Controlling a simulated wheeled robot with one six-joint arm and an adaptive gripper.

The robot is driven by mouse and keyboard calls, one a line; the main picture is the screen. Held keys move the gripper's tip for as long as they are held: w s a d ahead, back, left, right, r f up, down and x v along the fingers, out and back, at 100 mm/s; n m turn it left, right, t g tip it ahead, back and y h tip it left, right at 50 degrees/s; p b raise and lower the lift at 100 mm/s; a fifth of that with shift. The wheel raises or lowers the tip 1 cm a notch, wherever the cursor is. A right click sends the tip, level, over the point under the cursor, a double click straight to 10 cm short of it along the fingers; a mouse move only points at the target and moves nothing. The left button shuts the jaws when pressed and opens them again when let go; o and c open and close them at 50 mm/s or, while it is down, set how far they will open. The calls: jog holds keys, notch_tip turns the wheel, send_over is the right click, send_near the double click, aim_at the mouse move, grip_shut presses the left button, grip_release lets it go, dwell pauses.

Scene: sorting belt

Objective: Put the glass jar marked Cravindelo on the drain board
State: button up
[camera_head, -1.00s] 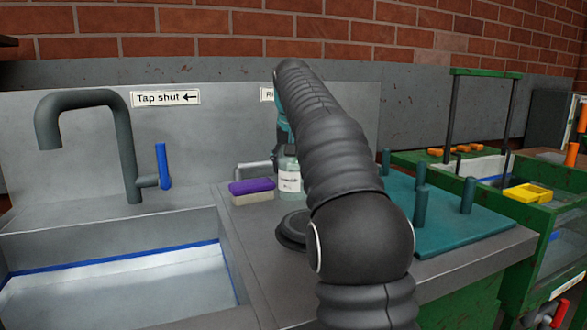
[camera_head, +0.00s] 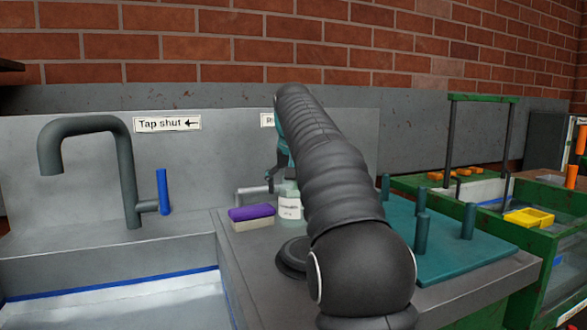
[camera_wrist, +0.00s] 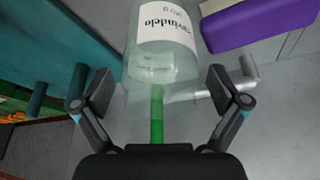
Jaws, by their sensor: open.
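The clear glass jar (camera_head: 290,207) stands upright on the grey counter, with a white label. In the wrist view the jar (camera_wrist: 165,65) shows upside down, and its label reads "...avindelo", its first letters cut off. My gripper (camera_wrist: 159,92) is open, one finger on each side of the jar's upper part, with gaps showing. In the head view my gripper (camera_head: 280,172) is at the jar's top, partly hidden by my arm. The drain board appears to be the teal board (camera_head: 470,252) with upright pegs, right of my arm; it also shows in the wrist view (camera_wrist: 75,45).
A purple-topped sponge (camera_head: 252,212) lies close left of the jar. A grey tap (camera_head: 128,170) with a blue lever (camera_head: 163,190) stands by the sink (camera_head: 120,290). A yellow tray (camera_head: 528,218) sits on the green frame at right. The pegs stand up from the teal board.

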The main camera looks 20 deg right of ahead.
jog(key=v, duration=1.1)
jog(key=shift+p, duration=0.35)
jog(key=shift+r, duration=0.15)
